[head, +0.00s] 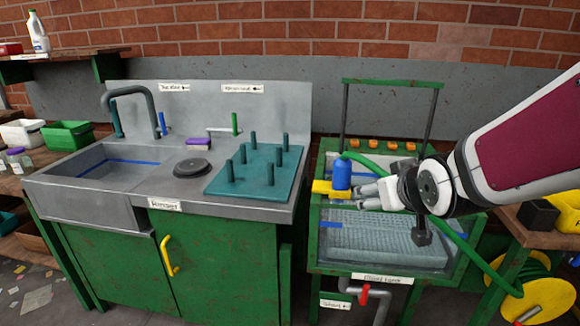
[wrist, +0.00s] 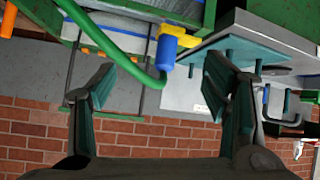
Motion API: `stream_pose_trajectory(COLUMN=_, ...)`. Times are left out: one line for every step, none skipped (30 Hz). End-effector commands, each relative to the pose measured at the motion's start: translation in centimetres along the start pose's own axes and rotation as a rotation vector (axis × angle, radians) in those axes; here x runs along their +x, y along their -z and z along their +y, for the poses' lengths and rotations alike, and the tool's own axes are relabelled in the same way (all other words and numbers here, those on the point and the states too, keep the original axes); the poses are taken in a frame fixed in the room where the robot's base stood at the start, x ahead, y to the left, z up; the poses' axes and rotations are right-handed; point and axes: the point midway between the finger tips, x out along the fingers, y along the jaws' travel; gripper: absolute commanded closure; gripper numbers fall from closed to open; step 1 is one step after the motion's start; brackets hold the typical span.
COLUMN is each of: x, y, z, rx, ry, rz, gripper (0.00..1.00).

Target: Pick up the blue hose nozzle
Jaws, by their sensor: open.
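The blue hose nozzle (head: 342,174) stands upright at a yellow holder (head: 326,188) on the left side of the rinse tank. A green hose (head: 378,163) runs from its top. My gripper (head: 367,195) is just right of the nozzle, with its fingers pointing left towards it. In the wrist view, the scene looks upside down; the nozzle (wrist: 166,52) shows beyond and between the open, empty fingers (wrist: 158,80). I cannot tell from these views whether a finger touches the nozzle.
The rinse tank (head: 340,262) has a mesh-like floor and a green frame. Left of it is a grey sink counter (head: 120,186) with a teal peg rack (head: 232,182). The hose curves down to a yellow reel (head: 545,297) at the right.

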Motion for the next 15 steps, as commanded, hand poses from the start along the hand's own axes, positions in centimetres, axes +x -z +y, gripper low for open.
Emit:
stream_pose_trajectory(x=3.3, y=-0.5, z=-0.2, rx=0.001, ry=0.009, rz=0.044, gripper=0.31)
stream_pose_trajectory(x=4.7, y=-0.4, z=-0.3, rx=-0.001, ry=0.016, rz=0.079, gripper=0.31)
stream_pose_trajectory(x=6.4, y=-0.2, z=-0.5, rx=0.0, ry=0.026, rz=0.126, gripper=0.31)
stream_pose_trajectory(x=7.7, y=-0.1, z=-0.6, rx=0.002, ry=0.033, rz=0.161, gripper=0.31)
stream_pose_trajectory(x=8.8, y=-0.1, z=-0.7, rx=0.006, ry=0.041, rz=0.197, gripper=0.31)
stream_pose_trajectory(x=10.3, y=0.0, z=-0.9, rx=0.012, ry=0.051, rz=0.245, gripper=0.31)
stream_pose_trajectory(x=11.4, y=0.0, z=-1.0, rx=0.018, ry=0.06, rz=0.281, gripper=0.31)
stream_pose_trajectory(x=12.3, y=0.0, z=-1.1, rx=0.025, ry=0.067, rz=0.317, gripper=0.31)
stream_pose_trajectory(x=13.5, y=0.0, z=-1.2, rx=0.037, ry=0.076, rz=0.364, gripper=0.31)
stream_pose_trajectory(x=14.2, y=-0.1, z=-1.3, rx=0.047, ry=0.082, rz=0.398, gripper=0.31)
stream_pose_trajectory(x=14.8, y=-0.1, z=-1.3, rx=0.055, ry=0.089, rz=0.43, gripper=0.31)
stream_pose_trajectory(x=15.6, y=-0.1, z=-1.3, rx=0.068, ry=0.095, rz=0.471, gripper=0.31)
stream_pose_trajectory(x=16.0, y=-0.1, z=-1.3, rx=0.078, ry=0.099, rz=0.498, gripper=0.31)
stream_pose_trajectory(x=16.4, y=-0.2, z=-1.3, rx=0.087, ry=0.103, rz=0.523, gripper=0.31)
stream_pose_trajectory(x=16.7, y=-0.2, z=-1.3, rx=0.098, ry=0.105, rz=0.552, gripper=0.31)
